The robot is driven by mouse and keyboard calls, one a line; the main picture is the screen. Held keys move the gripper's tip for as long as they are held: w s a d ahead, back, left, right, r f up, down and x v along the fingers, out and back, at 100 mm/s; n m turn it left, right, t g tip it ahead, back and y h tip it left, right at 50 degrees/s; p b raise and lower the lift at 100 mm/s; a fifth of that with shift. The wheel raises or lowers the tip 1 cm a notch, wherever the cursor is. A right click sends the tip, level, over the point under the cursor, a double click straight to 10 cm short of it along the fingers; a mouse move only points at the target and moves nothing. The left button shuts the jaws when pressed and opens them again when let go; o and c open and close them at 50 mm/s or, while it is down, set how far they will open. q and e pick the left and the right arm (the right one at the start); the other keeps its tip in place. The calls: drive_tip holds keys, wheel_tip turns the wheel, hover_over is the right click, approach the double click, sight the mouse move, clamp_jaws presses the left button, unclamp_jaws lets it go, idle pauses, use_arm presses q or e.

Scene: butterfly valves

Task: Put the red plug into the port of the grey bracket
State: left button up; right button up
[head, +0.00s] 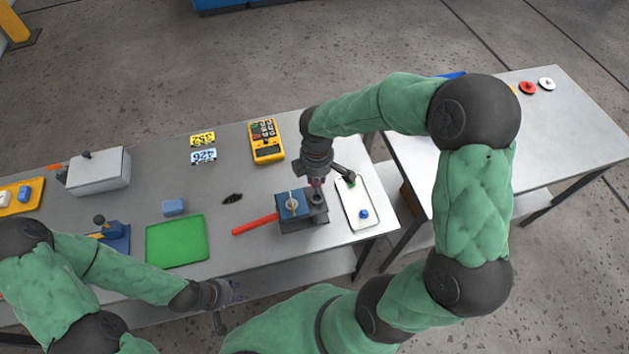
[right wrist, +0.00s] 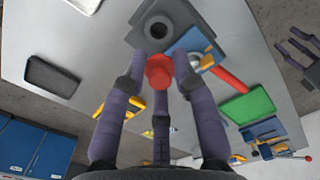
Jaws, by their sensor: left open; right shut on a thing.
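The red plug (right wrist: 158,72) is between the fingertips of my right gripper (right wrist: 160,78), which is shut on it. In the right wrist view the grey bracket (right wrist: 130,38) with its round dark port (right wrist: 158,28) lies just beyond the plug; the plug appears apart from the port. In the head view my right gripper (head: 317,180) is over the grey bracket (head: 318,213), at its port; the fingers largely hide the plug there. My left gripper (head: 226,296) is open and empty near the table's front edge, left of the bracket.
A blue valve block (head: 291,207) with a red handle (head: 255,225) adjoins the bracket's left side. A white tray (head: 354,222) with a blue piece (head: 364,214) is to its right. A green mat (head: 176,242) and a yellow meter (head: 266,140) lie on the table.

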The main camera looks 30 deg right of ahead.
drive_tip(key=shift+s+d+f+b, duration=0.1)
drive_tip(key=shift+d+f+b, duration=0.05)
drive_tip(key=shift+f+b, duration=0.4)
drive_tip(key=b, duration=0.4)
hover_over(317, 201)
drive_tip(key=shift+w+f, duration=0.2)
drive_tip(key=shift+f, duration=2.2)
drive_tip(key=shift+f, duration=0.15)
drive_tip(key=shift+f, duration=0.75)
drive_tip(key=shift+s+f+b, duration=0.1)
drive_tip(key=shift+b, duration=0.2)
